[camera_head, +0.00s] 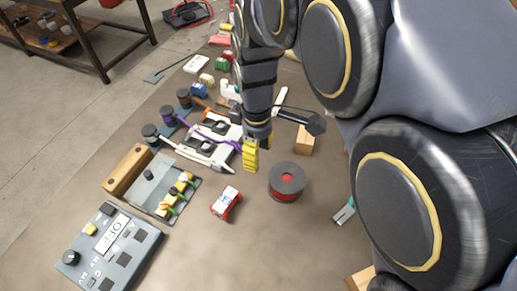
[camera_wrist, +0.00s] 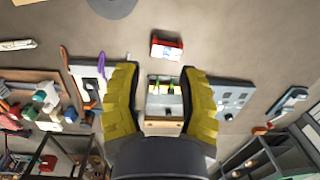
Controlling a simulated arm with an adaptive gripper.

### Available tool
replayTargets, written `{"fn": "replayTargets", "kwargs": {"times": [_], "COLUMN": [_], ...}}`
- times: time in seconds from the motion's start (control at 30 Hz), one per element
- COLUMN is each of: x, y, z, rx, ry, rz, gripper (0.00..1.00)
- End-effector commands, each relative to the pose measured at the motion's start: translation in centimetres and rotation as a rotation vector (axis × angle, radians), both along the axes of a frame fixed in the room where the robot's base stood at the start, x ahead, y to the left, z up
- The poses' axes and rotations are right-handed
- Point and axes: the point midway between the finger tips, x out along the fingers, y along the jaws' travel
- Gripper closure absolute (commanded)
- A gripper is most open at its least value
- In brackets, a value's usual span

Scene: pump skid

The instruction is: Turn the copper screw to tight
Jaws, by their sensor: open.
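I cannot make out a copper screw for certain in either view. A grey terminal box (camera_head: 151,184) with yellow-and-green wires (camera_head: 180,186) and a small black knob lies left of the middle in the head view. In the wrist view the box (camera_wrist: 163,102) shows between my fingers, beyond them. My gripper (camera_head: 251,155) has yellow fingers and hangs above the table, to the right of the box. In the wrist view my gripper (camera_wrist: 160,70) is open, with a wide gap and nothing held between the fingers.
A control box reading OFF (camera_head: 110,245) is at front left. A wooden block (camera_head: 126,170) sits beside the terminal box. A red-and-white box (camera_head: 226,203) and a dark spool with red winding (camera_head: 287,182) are nearby. Switch units with purple cable (camera_head: 212,143) lie behind. The front middle is clear.

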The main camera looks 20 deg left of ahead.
Motion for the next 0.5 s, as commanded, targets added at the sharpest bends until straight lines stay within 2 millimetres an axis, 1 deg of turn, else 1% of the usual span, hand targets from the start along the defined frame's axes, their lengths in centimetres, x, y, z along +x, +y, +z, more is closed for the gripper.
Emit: {"fn": "replayTargets", "kwargs": {"times": [0.33, 0.37, 0.43, 0.47, 0.5], "x": [0.0, -0.1, -0.2, -0.4, -0.7], "y": [0.2, 0.6, 2.0, 2.9, 4.5], "z": [-0.1, -0.3, -1.0, -1.4, -2.2], "rx": [0.000, 0.000, 0.002, 0.003, 0.006], "ry": [0.001, 0.000, 0.000, -0.001, -0.001], "rz": [0.012, 0.027, 0.094, 0.138, 0.213], "gripper": [0.60, 0.60, 0.60, 0.60, 0.60]}}
